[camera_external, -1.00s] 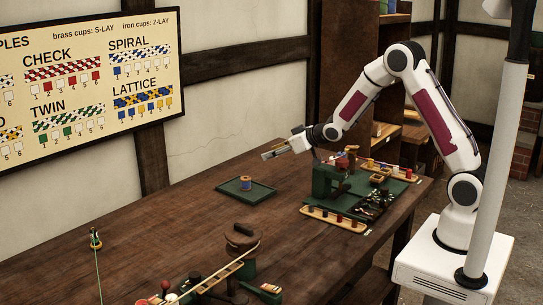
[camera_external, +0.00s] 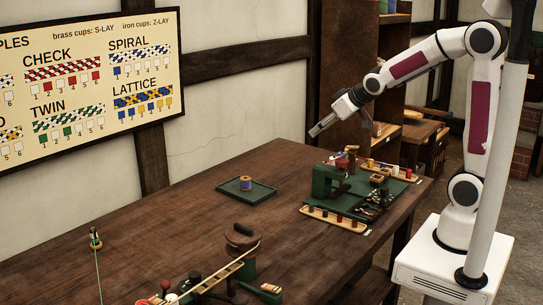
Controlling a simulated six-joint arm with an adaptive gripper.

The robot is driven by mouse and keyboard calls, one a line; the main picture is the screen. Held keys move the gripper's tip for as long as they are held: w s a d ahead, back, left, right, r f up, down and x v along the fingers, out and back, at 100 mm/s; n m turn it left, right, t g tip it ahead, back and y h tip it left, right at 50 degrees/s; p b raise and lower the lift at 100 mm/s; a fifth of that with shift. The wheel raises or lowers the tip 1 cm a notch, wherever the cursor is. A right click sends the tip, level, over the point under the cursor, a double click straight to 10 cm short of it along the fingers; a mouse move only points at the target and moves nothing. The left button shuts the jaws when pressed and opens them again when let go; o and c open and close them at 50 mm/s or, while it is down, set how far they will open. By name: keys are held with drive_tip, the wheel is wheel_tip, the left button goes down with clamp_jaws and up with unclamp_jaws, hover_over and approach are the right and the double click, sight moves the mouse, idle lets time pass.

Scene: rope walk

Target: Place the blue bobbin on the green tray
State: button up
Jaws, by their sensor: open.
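The blue bobbin (camera_external: 246,184) stands upright on the green tray (camera_external: 262,194), near the tray's middle. The tray lies flat on the wooden table. My gripper (camera_external: 317,131) is open and empty, raised well above the table, up and to the right of the tray. It is clear of the bobbin, with nothing between its fingers. The gap between the fingers is too small to see well in this view.
A green machine (camera_external: 328,181) on a green board stands right of the tray. A wooden rack (camera_external: 334,218) with several small bobbins lies in front of it. A round wooden-topped device (camera_external: 242,236) stands nearer. The table's left middle is mostly clear.

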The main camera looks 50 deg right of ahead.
drive_tip(key=s+a+g, duration=0.3)
drive_tip(key=s, duration=2.6)
drive_tip(key=shift+r+m+g+y, duration=0.15)
drive_tip(key=shift+m+g+y, duration=0.15)
drive_tip(key=shift+y, duration=0.1)
drive_tip(key=shift+a, duration=0.1)
